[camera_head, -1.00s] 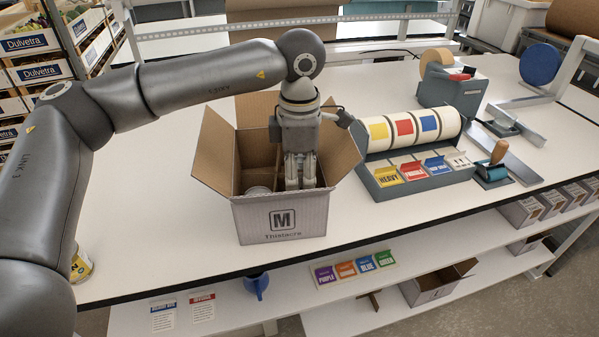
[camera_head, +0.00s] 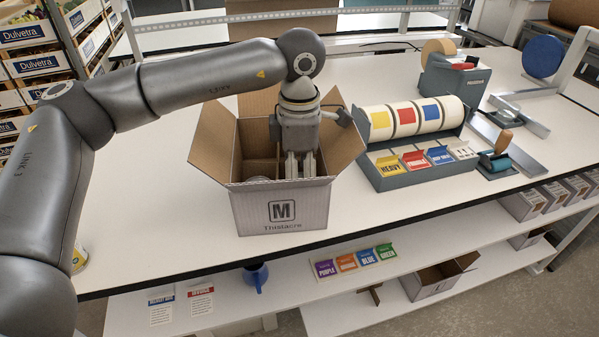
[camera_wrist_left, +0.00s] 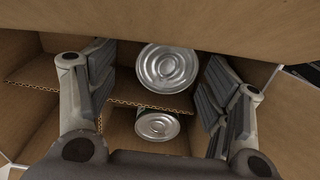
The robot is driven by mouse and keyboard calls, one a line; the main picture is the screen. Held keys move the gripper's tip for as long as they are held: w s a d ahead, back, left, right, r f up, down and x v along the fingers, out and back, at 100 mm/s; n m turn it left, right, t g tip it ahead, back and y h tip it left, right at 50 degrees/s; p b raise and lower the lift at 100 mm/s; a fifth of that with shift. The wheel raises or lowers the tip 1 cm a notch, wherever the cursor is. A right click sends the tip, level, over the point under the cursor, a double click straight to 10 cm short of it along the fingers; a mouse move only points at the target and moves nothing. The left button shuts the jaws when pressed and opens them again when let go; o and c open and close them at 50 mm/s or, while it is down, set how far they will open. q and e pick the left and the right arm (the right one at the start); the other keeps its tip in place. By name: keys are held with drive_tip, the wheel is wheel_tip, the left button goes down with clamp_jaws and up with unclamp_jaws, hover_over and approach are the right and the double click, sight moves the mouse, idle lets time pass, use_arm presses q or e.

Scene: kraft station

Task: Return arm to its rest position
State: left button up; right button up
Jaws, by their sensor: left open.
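My left arm comes in from the left in the head view and bends down over an open cardboard box (camera_head: 245,212) on the table. My left gripper (camera_head: 300,168) is inside the box, its fingertips hidden behind the front wall. In the left wrist view the left gripper (camera_wrist_left: 162,105) is open, with fingers apart on both sides. Two silver cans show between and below the fingers, an upper can (camera_wrist_left: 167,68) and a lower can (camera_wrist_left: 157,125), apart from the fingers. Cardboard dividers (camera_wrist_left: 130,100) part the box. The right gripper is not in view.
The box flaps stand open around my wrist, the right flap (camera_head: 343,142) close to the gripper. A label dispenser (camera_head: 412,145) stands right of the box. A tape dispenser (camera_head: 452,85) is behind it. The table (camera_head: 150,215) is bare left of the box.

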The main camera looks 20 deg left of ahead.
use_arm(q)
wheel_tip(320, 180, up, 16)
drive_tip(key=p, duration=0.9)
drive_tip(key=shift+p, duration=0.3)
idle(0.5)
idle(0.4)
